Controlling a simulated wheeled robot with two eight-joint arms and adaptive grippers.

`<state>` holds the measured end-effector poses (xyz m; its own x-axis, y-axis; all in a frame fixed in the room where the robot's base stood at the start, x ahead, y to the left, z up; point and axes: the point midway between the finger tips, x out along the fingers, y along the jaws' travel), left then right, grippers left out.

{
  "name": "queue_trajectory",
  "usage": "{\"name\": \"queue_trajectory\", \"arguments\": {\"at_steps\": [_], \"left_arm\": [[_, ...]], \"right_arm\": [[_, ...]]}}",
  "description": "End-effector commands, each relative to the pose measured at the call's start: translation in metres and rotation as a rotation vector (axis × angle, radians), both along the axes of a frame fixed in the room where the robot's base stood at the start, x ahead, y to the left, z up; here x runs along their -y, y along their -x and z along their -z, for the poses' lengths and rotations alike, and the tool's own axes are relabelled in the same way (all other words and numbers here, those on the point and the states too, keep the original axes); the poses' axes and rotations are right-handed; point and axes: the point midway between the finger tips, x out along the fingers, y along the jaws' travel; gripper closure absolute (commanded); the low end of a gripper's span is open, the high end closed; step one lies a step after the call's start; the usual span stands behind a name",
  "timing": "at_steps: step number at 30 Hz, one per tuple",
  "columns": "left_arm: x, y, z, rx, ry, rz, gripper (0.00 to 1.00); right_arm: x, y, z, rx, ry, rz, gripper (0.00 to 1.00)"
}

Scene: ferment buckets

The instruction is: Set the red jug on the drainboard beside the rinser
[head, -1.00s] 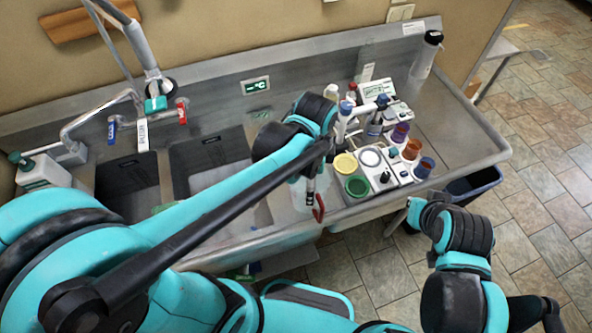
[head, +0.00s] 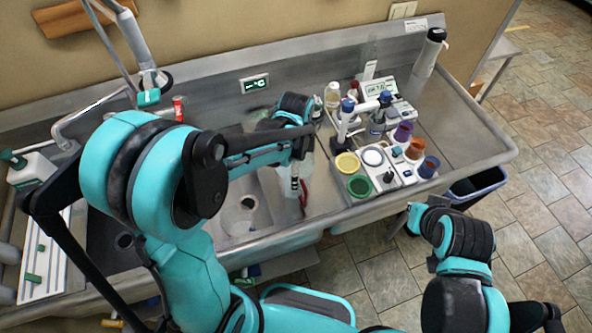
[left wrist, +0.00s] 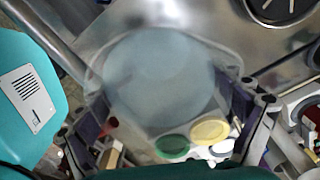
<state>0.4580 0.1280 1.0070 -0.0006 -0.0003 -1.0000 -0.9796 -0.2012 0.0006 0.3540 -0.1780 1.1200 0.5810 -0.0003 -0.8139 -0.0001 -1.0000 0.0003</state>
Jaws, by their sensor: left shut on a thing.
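The red jug, a pale translucent vessel with a red handle (head: 303,190), hangs at my left gripper (head: 297,178) above the sink's front edge, left of the bottles and cups. In the left wrist view its pale blue-grey body (left wrist: 160,75) fills the middle between the two fingers, so my left gripper is shut on it. My arm hides part of the jug in the head view. The bare steel drainboard (head: 455,125) lies at the right. A dark round spoked fitting (left wrist: 275,8) shows in the left wrist view; I cannot tell whether it is the rinser. My right gripper (head: 402,220) is low at the right, its jaws unclear.
A yellow-topped tub (head: 347,163), a green-topped tub (head: 360,187), several bottles and coloured cups crowd the drainboard right of the jug. A black-topped cylinder (head: 430,52) stands at the back right. A sink basin with a drain (head: 248,203) lies left of the jug.

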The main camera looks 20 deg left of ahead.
Motion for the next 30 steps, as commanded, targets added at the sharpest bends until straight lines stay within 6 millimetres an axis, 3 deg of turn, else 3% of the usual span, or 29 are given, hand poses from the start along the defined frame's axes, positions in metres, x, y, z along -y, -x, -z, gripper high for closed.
{"name": "queue_trajectory", "arguments": {"at_steps": [12,13,25,30], "left_arm": [[0.0,0.0,0.006,0.0,0.0,0.0,0.66],[0.0,0.0,0.005,0.0,0.0,0.0,0.0],[0.0,0.0,0.001,0.0,0.0,0.0,0.0],[0.0,0.0,-0.023,0.0,0.0,0.0,0.0]], "right_arm": [[0.0,0.0,0.004,0.0,0.0,0.0,1.0],[0.0,0.0,0.003,0.0,0.0,0.0,1.0],[0.0,0.0,0.0,0.0,0.0,0.0,1.0],[0.0,0.0,-0.008,0.0,0.0,0.0,1.0]]}}
